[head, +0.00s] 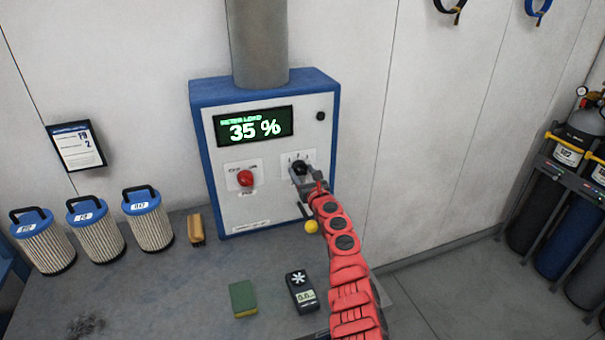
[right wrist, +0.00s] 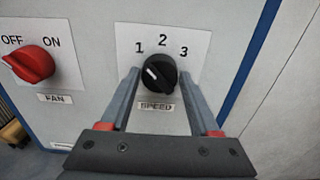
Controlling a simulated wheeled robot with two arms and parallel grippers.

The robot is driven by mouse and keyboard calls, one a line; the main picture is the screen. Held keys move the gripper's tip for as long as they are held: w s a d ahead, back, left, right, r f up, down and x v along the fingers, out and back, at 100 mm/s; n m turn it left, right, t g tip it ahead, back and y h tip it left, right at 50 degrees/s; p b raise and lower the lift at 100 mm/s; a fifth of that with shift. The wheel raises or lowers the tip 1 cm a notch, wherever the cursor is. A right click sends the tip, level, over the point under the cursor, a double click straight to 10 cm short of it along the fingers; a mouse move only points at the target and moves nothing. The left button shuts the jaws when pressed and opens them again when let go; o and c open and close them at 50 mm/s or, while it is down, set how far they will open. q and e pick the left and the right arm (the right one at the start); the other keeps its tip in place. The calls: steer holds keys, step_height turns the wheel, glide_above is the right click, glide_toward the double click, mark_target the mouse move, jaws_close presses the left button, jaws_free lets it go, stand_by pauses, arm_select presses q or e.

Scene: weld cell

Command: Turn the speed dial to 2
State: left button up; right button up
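The black speed dial (right wrist: 159,73) sits on a white plate marked 1, 2 and 3 above it and SPEED below. Its white pointer mark leans to the upper left, towards 1. In the head view the dial (head: 300,168) is partly covered by my right gripper (head: 303,175). In the right wrist view my right gripper (right wrist: 160,78) has one finger on each side of the dial, apart, with narrow gaps showing. Whether the fingertips reach as deep as the knob is hard to tell. My left gripper is not in view.
A red fan switch (right wrist: 30,64) is left of the dial. The control box (head: 265,210) has a display (head: 254,127) reading 35 %. On the bench are filter canisters (head: 147,222), a brush (head: 195,228), a sponge (head: 243,299) and a handheld meter (head: 302,291).

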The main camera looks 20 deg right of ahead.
steer(key=c, duration=0.9)
steer(key=shift+m, duration=0.4)
steer(key=m+p, duration=0.1)
steer(key=m, duration=0.3)
steer(key=shift+r, duration=0.15)
steer(key=shift+m+p, duration=0.7)
steer(key=shift+m, duration=1.3)
steer(key=o, duration=1.4)
